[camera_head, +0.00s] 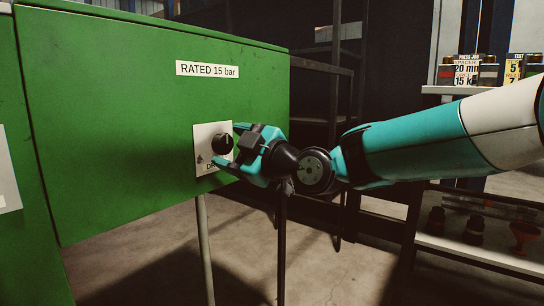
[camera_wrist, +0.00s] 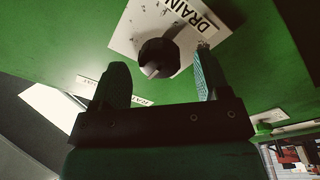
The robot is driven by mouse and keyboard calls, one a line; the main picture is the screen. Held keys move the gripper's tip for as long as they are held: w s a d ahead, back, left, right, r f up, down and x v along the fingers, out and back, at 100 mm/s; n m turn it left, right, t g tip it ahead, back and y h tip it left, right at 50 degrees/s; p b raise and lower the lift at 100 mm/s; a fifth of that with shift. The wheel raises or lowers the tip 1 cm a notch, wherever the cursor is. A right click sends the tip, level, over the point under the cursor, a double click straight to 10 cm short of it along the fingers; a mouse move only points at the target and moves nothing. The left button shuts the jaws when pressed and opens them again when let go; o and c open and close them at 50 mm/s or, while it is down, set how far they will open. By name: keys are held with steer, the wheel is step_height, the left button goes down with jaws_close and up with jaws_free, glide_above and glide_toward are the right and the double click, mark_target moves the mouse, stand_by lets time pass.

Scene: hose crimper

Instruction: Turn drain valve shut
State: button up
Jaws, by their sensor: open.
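The drain valve is a round black knob (camera_head: 222,143) on a white plate (camera_head: 201,131) at the right end of the green cabinet's front. The wrist view shows the knob (camera_wrist: 159,57) with a light pointer line, and the word DRAIN on its plate (camera_wrist: 192,14). My gripper (camera_head: 228,150) reaches in from the right, close to the knob. In the wrist view my gripper (camera_wrist: 162,78) is open, one finger left and one right of the knob. The knob lies slightly beyond the fingertips, nearer the right finger; I cannot tell whether they touch.
The green cabinet (camera_head: 110,110) carries a label (camera_head: 207,69) reading RATED 15 bar. A thin grey post (camera_head: 205,250) stands below the plate. Dark shelving (camera_head: 320,95) is behind my arm, and a bench shelf (camera_head: 480,250) holds dark and orange parts at the right.

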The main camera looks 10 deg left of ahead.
steer(key=p+v, duration=0.1)
steer(key=v, duration=1.5)
steer(key=shift+s+d, duration=0.1)
steer(key=s+d+r+m+g+h+p, duration=0.3)
steer(key=s+d+m+g+h+p, duration=0.4)
steer(key=s+d+m+h+p, duration=1.1)
step_height(320, 180, up, 36)
steer(key=s+d+n+y+p, duration=0.2)
steer(key=y+p, duration=0.2)
steer(key=p, duration=3)
steer(key=shift+s+r+y+p, duration=0.2)
steer(key=shift+s+y+p, duration=0.1)
steer(key=shift+s+y, duration=0.1)
